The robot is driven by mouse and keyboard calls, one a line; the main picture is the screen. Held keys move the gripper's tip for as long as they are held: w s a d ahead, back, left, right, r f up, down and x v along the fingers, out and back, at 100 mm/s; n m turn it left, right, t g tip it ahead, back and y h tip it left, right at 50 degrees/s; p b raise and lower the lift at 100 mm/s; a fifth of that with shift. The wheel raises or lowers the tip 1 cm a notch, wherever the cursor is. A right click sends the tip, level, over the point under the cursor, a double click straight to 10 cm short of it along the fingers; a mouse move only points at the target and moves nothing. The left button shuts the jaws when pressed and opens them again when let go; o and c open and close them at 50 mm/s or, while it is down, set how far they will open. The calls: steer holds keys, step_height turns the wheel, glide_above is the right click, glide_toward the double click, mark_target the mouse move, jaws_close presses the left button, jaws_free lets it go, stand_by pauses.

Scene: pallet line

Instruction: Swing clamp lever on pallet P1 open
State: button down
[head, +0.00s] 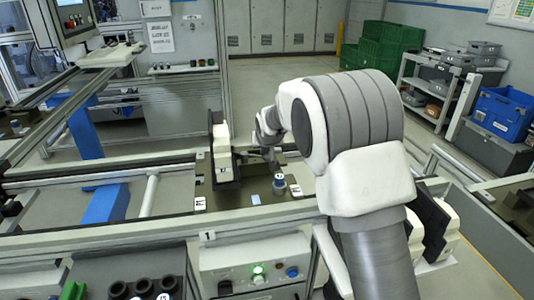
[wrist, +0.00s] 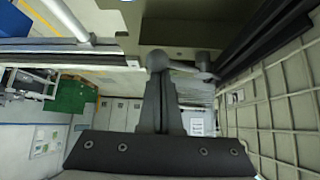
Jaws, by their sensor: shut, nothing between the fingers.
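In the wrist view, a grey lever (wrist: 188,67) with a round knob (wrist: 157,59) lies just past the tips of my gripper (wrist: 158,78). My fingers are together and hold nothing. The tips overlap the knob in the picture; I cannot tell whether they touch it. In the head view, the dark olive pallet (head: 232,197) sits on the line behind the station marked 1. My gripper (head: 272,158) is over its back part, partly hidden by my arm. The lever is too small to make out clearly there.
A tall white-and-black block (head: 222,158) stands on the pallet's left side. A control box (head: 255,268) with a lit green button is in front. Line rails (head: 100,230) run across at left.

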steer(key=shift+m+h, duration=0.6)
steer(key=shift+m, duration=0.1)
steer(key=shift+s+a+f+b, duration=0.1)
steer(key=shift+s+a+b, duration=0.85)
steer(key=shift+b, duration=0.4)
steer(key=shift+s+a+b, duration=0.7)
steer(key=shift+s+b, duration=0.45)
steer(key=shift+b, duration=0.2)
steer(key=shift+a, duration=0.1)
